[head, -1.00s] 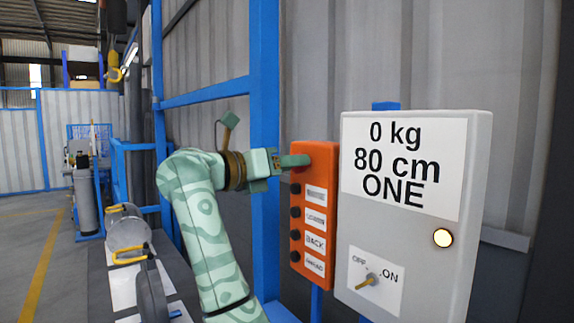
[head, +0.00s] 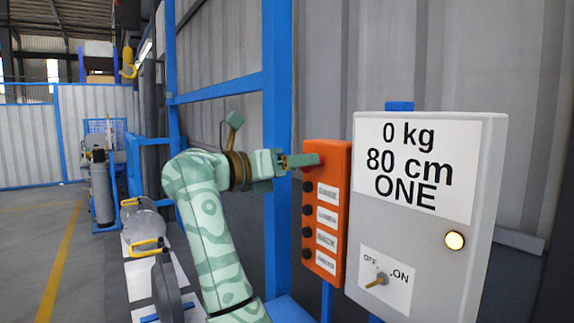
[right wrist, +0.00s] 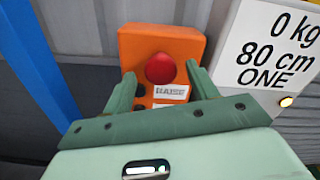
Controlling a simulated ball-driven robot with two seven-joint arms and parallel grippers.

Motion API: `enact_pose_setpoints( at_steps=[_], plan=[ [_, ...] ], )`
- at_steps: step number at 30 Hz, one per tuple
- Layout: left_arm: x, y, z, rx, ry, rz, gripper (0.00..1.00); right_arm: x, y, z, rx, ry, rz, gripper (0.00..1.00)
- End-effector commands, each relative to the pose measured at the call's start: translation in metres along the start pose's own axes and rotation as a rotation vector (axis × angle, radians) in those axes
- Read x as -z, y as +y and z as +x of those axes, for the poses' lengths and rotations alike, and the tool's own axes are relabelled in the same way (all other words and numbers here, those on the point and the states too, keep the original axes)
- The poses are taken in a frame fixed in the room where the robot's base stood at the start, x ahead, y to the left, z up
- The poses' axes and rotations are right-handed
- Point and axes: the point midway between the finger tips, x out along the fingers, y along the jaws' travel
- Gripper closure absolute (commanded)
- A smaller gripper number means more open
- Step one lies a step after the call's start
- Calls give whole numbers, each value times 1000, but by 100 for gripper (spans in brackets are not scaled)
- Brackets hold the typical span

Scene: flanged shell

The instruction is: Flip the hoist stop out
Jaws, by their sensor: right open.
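The hoist stop is a red round button (right wrist: 160,68) at the top of the orange control box (right wrist: 183,45). In the head view only a sliver of red shows past my fingers on the orange box (head: 333,230). My right gripper (head: 312,160) is at the top of this box. In the right wrist view its two green fingers (right wrist: 162,76) are apart, one on each side of the red button, with visible gaps between. Whether the fingertips touch the box face cannot be told. My left gripper is not in view.
Black buttons with labels run down the orange box below the stop. A grey box (head: 480,190) reading "0 kg, 80 cm, ONE" stands at right, with a lit lamp (head: 455,240) and an OFF/ON switch (head: 377,281). A blue post (head: 277,100) rises behind my arm.

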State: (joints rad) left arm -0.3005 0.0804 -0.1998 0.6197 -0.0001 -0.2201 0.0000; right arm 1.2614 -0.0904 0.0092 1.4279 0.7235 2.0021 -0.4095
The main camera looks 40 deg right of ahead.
Motion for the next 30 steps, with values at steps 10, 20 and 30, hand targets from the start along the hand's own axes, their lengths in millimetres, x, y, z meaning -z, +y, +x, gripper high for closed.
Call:
enact_pose_setpoints(
  at_steps=[10,20,30],
  plan=[
    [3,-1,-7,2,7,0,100,-2,0,-61,-7,0,-2,42],
    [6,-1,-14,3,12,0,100,-2,0,-143,-3,-3,0,42],
    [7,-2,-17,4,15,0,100,0,0,-165,-1,-1,0,42]
  ],
)
